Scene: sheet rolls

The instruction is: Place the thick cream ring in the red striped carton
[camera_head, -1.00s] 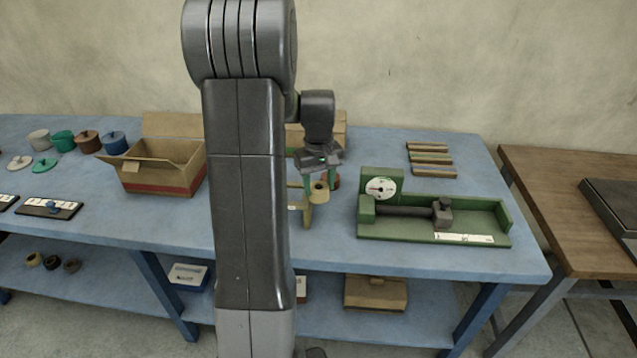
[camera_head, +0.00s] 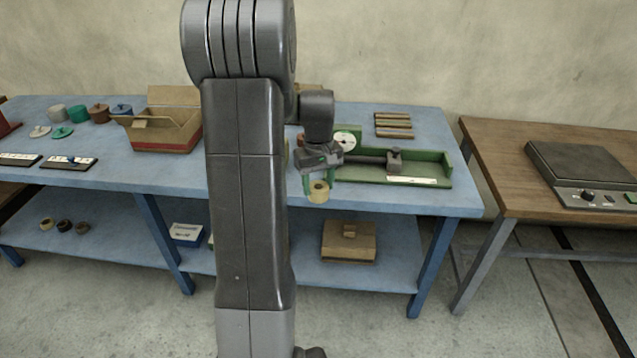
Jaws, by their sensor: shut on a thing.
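The thick cream ring (camera_head: 318,192) is held between the green-tipped fingers of my gripper (camera_head: 318,183). My gripper is shut on it, in front of the blue table's front edge. The red striped carton (camera_head: 165,135) stands on the table to the left, brown with a red band near its base and its flaps open. My gripper is well to the right of the carton and apart from it. The carton's inside is mostly hidden by its walls. My own arm stands between the carton and my gripper in the picture.
A green gauge fixture (camera_head: 420,181) sits just behind my gripper on the blue table (camera_head: 400,203). A wooden table (camera_head: 560,200) with a scale (camera_head: 590,172) is at right.

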